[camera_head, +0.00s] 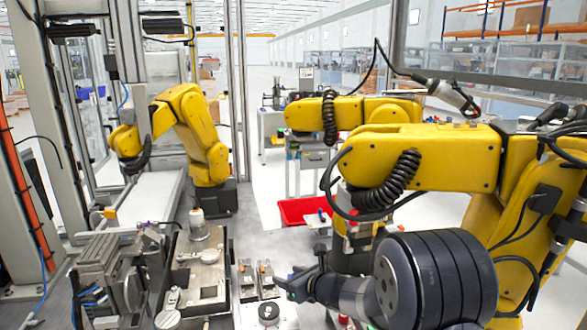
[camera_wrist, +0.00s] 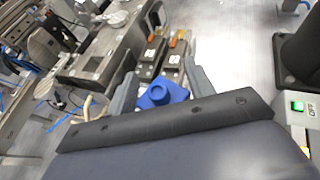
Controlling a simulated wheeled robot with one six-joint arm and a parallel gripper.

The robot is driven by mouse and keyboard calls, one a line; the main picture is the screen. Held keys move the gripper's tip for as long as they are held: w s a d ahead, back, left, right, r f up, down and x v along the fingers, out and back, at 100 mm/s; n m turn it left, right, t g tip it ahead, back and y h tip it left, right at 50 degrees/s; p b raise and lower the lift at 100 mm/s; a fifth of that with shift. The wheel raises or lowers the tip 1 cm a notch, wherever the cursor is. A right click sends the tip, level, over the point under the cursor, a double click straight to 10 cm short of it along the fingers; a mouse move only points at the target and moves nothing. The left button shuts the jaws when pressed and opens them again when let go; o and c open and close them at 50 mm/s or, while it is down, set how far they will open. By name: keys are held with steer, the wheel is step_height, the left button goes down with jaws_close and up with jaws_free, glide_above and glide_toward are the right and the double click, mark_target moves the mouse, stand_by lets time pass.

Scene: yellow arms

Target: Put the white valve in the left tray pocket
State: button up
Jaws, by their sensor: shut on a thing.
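In the wrist view, the two grey fingers of my gripper (camera_wrist: 160,76) stand on either side of a blue part (camera_wrist: 158,96) with a round raised top on a squarish base. My gripper is shut on this blue part. In the head view, my gripper (camera_head: 298,284) is dark and sits low near the bench centre, partly hidden by my wrist. I cannot make out a white valve for certain. Two small dark-and-grey holders (camera_head: 256,281) with orange tips stand just left of my gripper; I cannot tell whether they are the tray pockets.
A metal fixture (camera_head: 205,275) stands left of the holders, with a clear, white-topped bottle (camera_head: 197,216) at its back. A grey clamp machine (camera_head: 105,280) is further left. A red bin (camera_head: 300,211) lies behind. Other yellow arms (camera_head: 190,130) stand around the bench.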

steer(key=s+d+f+m+h, duration=0.1)
steer(key=s+d, duration=0.1)
steer(key=d, duration=0.3)
steer(key=s+d+f+m+t+h, duration=0.1)
steer(key=s+d, duration=0.2)
steer(key=d, duration=0.2)
steer(key=s+d+f+m+t+h, duration=0.1)
steer(key=s+d+m+h, duration=0.1)
steer(key=d, duration=0.3)
steer(key=shift+s+d, duration=0.35)
steer(key=shift+s, duration=0.1)
steer(key=shift+s+d, duration=0.25)
steer(key=shift+d, duration=0.1)
steer(key=shift+a, duration=0.1)
